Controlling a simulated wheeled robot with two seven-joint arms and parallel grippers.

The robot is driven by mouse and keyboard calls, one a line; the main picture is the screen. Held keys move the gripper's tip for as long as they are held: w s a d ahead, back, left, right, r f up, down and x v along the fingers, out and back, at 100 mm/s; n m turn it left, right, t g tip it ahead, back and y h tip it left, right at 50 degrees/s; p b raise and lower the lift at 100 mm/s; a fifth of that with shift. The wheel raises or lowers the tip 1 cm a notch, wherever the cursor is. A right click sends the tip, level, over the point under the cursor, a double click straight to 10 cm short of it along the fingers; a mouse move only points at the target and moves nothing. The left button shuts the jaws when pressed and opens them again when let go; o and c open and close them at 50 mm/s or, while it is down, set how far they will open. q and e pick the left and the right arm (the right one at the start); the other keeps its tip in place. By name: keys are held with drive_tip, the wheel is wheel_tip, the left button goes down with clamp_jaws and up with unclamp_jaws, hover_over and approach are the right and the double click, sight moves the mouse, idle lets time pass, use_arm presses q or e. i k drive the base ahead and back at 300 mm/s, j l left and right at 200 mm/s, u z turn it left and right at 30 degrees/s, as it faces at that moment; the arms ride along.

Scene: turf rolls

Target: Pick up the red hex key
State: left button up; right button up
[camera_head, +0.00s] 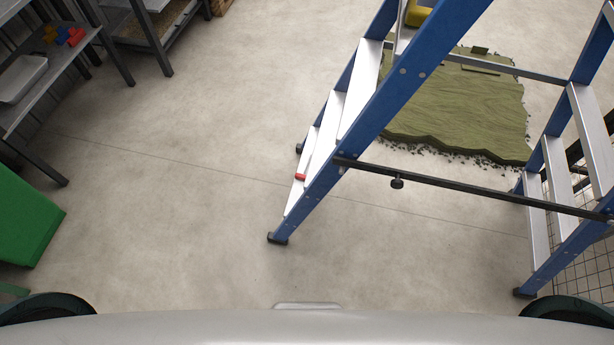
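A small red item (300,176) lies on a low step at the left side of the blue stepladder (360,108). It is too small to tell whether it is the red hex key. A red-orange piece (76,37) also sits with blue and yellow pieces on the shelf at the upper left; its shape is not clear. Neither of my grippers shows in the head view.
Green-brown turf (455,105) lies behind the ladder, and a dark bar (460,187) crosses between its sides. A grey shelf with a pale tray (22,78) stands at left, above a green box (25,215). The concrete floor (190,200) between is clear.

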sight(301, 177)
drive_tip(key=j+z, duration=0.1)
drive_tip(key=z, duration=0.25)
drive_tip(key=i+j+z, duration=0.1)
drive_tip(key=z, duration=0.25)
drive_tip(key=j+z, duration=0.15)
drive_tip(key=z, duration=0.15)
drive_tip(key=j+z, duration=0.3)
drive_tip(key=j, duration=0.3)
drive_tip(key=j+z, duration=0.25)
drive_tip(key=j, duration=1.05)
